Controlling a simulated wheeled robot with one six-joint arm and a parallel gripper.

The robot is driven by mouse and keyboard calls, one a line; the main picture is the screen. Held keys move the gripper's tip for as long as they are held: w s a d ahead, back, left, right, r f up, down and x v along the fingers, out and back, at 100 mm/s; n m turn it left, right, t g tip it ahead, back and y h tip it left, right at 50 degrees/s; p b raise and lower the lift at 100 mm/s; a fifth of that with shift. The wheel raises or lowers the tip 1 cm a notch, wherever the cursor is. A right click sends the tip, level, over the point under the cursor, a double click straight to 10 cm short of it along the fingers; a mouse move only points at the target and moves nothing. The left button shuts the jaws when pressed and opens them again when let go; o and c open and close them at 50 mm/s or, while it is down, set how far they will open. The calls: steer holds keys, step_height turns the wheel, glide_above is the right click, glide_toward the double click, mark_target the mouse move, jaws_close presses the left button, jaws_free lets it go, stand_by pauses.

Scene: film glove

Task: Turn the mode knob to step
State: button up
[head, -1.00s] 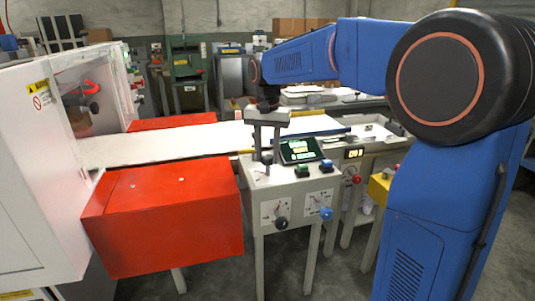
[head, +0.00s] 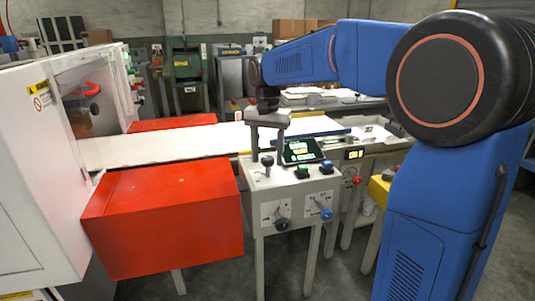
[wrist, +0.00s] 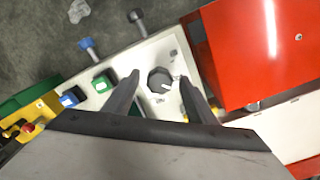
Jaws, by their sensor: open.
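My gripper (head: 267,148) points down over the top of the grey control box (head: 262,187). Its fingers are apart and also show in the wrist view (wrist: 160,77). A dark faceted knob (wrist: 159,80) with a pale pointer line sits between the fingertips, with a gap on both sides. The same knob (head: 267,160) shows in the head view under the gripper. A black knob (head: 281,223) and a blue knob (head: 326,214) stand on the box's front face, on white dial plates. The lettering is too small to read, so I cannot tell which knob is mode.
A small screen (head: 301,151), a green button (head: 302,171) and a blue button (head: 326,166) are right of the knob. A large red box (head: 165,225) stands close on the left. A white conveyor surface (head: 150,148) runs behind.

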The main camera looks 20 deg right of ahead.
mark_target(268, 158)
steer(key=shift+r, duration=0.1)
step_height(268, 158, up, 17)
stand_by(0.6)
